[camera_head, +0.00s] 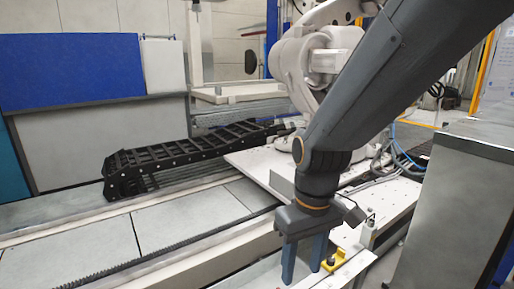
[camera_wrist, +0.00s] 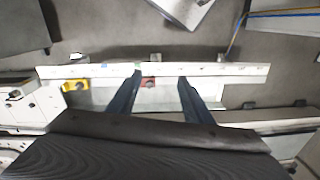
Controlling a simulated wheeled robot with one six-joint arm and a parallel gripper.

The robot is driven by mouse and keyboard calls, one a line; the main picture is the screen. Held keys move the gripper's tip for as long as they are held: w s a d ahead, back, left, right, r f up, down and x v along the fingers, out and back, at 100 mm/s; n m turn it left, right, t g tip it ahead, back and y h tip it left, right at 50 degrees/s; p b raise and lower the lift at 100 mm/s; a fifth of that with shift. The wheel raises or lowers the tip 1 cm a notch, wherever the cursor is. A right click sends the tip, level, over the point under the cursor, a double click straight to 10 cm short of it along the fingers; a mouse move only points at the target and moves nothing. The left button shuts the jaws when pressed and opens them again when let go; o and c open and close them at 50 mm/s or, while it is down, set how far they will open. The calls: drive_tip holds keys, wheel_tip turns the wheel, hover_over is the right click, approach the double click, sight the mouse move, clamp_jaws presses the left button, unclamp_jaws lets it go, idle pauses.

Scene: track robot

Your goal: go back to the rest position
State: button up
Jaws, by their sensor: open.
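My gripper (camera_head: 303,260) hangs from my dark grey arm at the lower centre-right of the head view, with its two blue fingers pointing down. In the wrist view my gripper (camera_wrist: 158,82) shows its two blue fingers spread apart with nothing between them. It is open and empty. I cannot tell how far the fingertips are above the rail.
A yellow block (camera_head: 334,260) sits on the rail close to the right of my gripper. A black cable chain (camera_head: 165,157) lies on the track at the left. A grey metal cabinet (camera_head: 455,210) stands at the right. A white robot arm (camera_head: 300,75) is behind my arm.

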drive_tip(key=s+d+r+m, duration=0.2)
drive_tip(key=s+r+m, duration=0.1)
drive_tip(key=s, duration=0.4)
drive_tip(key=d+r+m+p, duration=0.2)
drive_tip(key=d+r+p, duration=0.5)
drive_tip(key=p, duration=0.7)
drive_tip(key=shift+w+d+h, duration=0.25)
drive_tip(key=shift+d+h, duration=0.05)
drive_tip(key=shift+d, duration=0.25)
